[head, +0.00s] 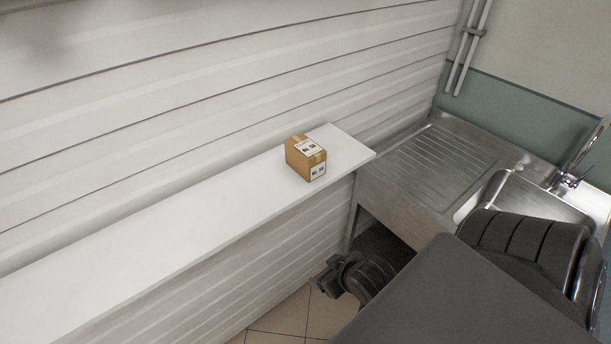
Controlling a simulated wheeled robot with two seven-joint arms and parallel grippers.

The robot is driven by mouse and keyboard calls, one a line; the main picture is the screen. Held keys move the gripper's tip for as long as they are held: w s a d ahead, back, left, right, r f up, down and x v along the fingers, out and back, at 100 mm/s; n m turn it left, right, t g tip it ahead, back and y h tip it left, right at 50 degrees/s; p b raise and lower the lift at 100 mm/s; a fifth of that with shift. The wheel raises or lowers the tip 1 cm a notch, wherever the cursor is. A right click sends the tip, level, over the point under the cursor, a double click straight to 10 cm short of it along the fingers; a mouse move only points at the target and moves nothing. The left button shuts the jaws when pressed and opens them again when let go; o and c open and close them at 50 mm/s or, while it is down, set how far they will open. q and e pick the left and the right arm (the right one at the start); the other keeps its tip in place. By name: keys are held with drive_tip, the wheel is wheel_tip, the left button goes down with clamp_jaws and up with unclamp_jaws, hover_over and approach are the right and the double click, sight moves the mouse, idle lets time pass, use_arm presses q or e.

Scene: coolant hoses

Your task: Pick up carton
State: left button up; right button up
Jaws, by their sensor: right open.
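A small brown cardboard carton (305,159) with white labels on its top and side sits upright on the white shelf (190,228), close to its right end. My right gripper (322,283) is below the shelf's front edge, lower in the picture than the carton and well apart from it. It is open, seen small and dark, and nothing shows between its fingers. Part of my right arm behind it is hidden by a dark grey part of my body. My left gripper is not in view.
A steel sink (525,200) with a drainboard (432,158) and a tap (568,178) stands right of the shelf. A white slatted wall (200,90) runs behind the shelf. The shelf left of the carton is clear. Tiled floor (290,318) shows below.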

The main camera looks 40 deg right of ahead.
drive_tip(key=w+d+r+t, duration=0.4)
drive_tip(key=r, duration=0.3)
drive_tip(key=w+d+r+t, duration=0.3)
drive_tip(key=w+r, duration=0.1)
drive_tip(key=r, duration=0.3)
drive_tip(key=t, duration=0.4)
approach(319, 157)
drive_tip(key=w, duration=0.4)
drive_tip(key=shift+w+d+r, duration=0.1)
drive_tip(key=shift+d+r, duration=0.1)
drive_tip(key=shift+r, duration=0.05)
drive_tip(key=w+b, duration=0.4)
drive_tip(key=b, duration=0.1)
drive_tip(key=shift+w+f, duration=0.25)
drive_tip(key=shift+f, duration=0.1)
drive_tip(key=shift+w+b, duration=0.3)
drive_tip(key=shift+w, duration=0.05)
drive_tip(key=shift+w+d+r, duration=0.1)
drive_tip(key=shift+w+r, duration=0.15)
